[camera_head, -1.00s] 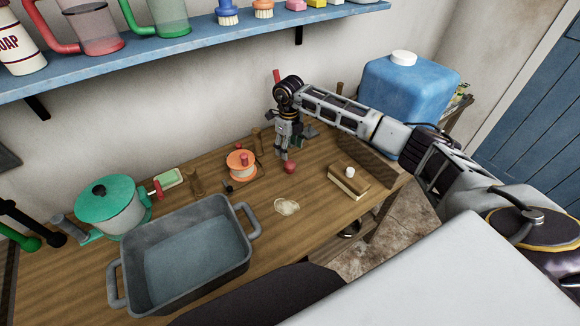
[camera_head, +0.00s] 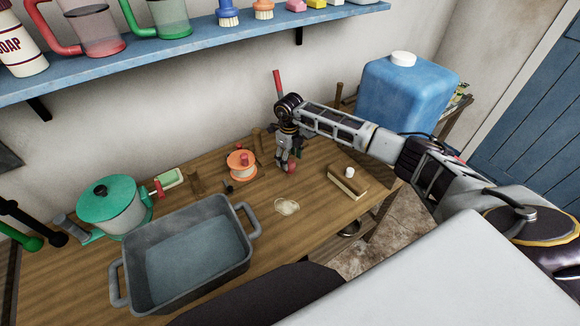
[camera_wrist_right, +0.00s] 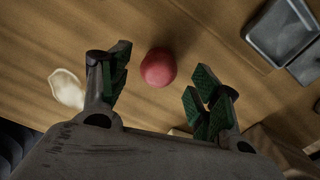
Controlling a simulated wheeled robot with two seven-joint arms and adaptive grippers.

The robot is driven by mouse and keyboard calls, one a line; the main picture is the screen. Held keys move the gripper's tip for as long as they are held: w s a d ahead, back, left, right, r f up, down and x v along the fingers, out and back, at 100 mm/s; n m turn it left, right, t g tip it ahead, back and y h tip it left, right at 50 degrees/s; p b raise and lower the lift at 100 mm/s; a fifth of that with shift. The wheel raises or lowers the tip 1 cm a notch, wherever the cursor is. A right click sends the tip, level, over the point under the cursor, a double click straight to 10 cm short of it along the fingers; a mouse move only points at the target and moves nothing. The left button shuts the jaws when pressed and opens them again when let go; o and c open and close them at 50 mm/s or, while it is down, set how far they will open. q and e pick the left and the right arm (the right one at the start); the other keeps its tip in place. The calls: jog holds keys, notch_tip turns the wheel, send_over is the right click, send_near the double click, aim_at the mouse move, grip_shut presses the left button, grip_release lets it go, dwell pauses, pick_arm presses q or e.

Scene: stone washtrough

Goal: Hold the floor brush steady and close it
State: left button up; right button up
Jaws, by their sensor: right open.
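A brush-like block (camera_head: 347,184), brown on top with a pale underside and a white knob, lies on the right part of the wooden table; I take it for the floor brush. My right gripper (camera_head: 284,168) is to its left, apart from it, pointing down. In the right wrist view the right gripper (camera_wrist_right: 160,98) is open, its green-padded fingers apart. A red ball (camera_wrist_right: 158,68) shows between and just beyond the fingertips; it also shows in the head view (camera_head: 291,168). I cannot tell whether the fingers touch it. My left gripper is not in view.
A grey basin (camera_head: 185,255) stands at the front, with a green-lidded pot (camera_head: 108,200) left of it. An orange spool (camera_head: 241,164) is left of the gripper. A pale flat patch (camera_head: 286,207) lies in front. A blue container (camera_head: 405,92) stands behind my right arm.

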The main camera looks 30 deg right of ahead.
notch_tip(320, 180, down, 3)
jog(key=shift+s+r, duration=0.1)
jog(key=shift+f+p, duration=0.3)
jog(key=shift+f, duration=0.2)
jog(key=shift+c, duration=0.6)
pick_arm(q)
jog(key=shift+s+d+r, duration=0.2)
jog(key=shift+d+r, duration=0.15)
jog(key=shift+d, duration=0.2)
pick_arm(e)
jog(key=c, duration=0.9)
